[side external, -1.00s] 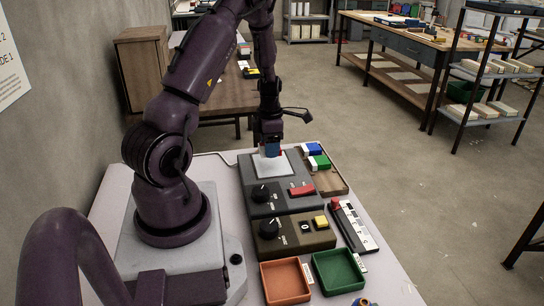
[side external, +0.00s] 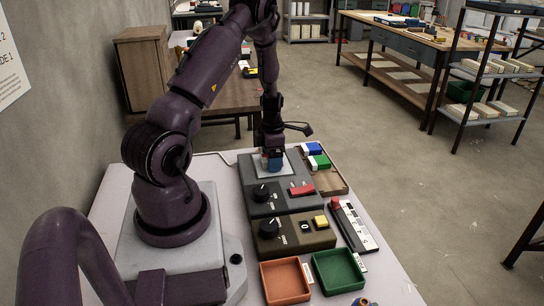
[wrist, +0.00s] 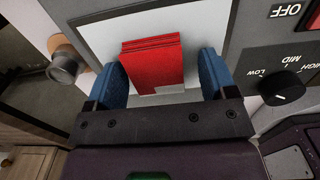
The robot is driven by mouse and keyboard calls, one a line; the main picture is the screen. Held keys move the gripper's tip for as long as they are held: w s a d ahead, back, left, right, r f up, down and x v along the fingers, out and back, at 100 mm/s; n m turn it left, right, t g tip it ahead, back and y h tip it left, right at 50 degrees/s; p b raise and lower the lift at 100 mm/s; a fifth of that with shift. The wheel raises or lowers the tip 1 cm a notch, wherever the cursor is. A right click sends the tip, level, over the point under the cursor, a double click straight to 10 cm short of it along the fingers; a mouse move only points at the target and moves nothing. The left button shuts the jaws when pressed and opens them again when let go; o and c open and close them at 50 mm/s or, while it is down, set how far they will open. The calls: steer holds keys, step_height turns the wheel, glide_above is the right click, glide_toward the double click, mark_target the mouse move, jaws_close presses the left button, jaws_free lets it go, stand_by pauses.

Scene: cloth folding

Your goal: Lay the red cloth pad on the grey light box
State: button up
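The red cloth pad (wrist: 152,62) shows in the wrist view as a folded stack over the white panel of the grey light box (wrist: 240,50). My gripper (wrist: 168,75) has its blue fingers spread on either side of the pad. A clear gap shows between the pad and the right finger; the left finger is close to or touching the pad's edge. In the side view my gripper (side external: 272,164) is low over the panel of the light box (side external: 262,208), and its fingers mostly hide the pad.
The light box has a black knob (side external: 261,193) and a red switch (side external: 302,189). A second control box (side external: 312,240), an orange tray (side external: 285,281) and a green tray (side external: 338,271) stand nearer the camera. A wooden tray (side external: 335,184) with blue and green blocks lies to the right.

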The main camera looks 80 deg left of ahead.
steer(key=shift+r, duration=0.1)
step_height(320, 180, up, 12)
steer(key=w+d+r+m+t, duration=0.2)
steer(key=w+d+r+m, duration=0.3)
steer(key=d+r+m, duration=0.45)
steer(key=s+d+r+m+t, duration=0.1)
steer(key=s+d+r+m, duration=0.2)
steer(key=d+m, duration=0.4)
steer(key=s+d+r+m+t, duration=0.1)
steer(key=s+d+r+m, duration=0.2)
steer(key=d+m, duration=0.5)
steer(key=s+d+r+m+t, duration=0.1)
steer(key=s+d+r+m, duration=0.2)
steer(key=d+m, duration=0.4)
steer(key=m, duration=0.4)
steer(key=shift+s+d+t, duration=0.2)
steer(key=shift+d+t, duration=0.05)
steer(key=shift+t, duration=0.05)
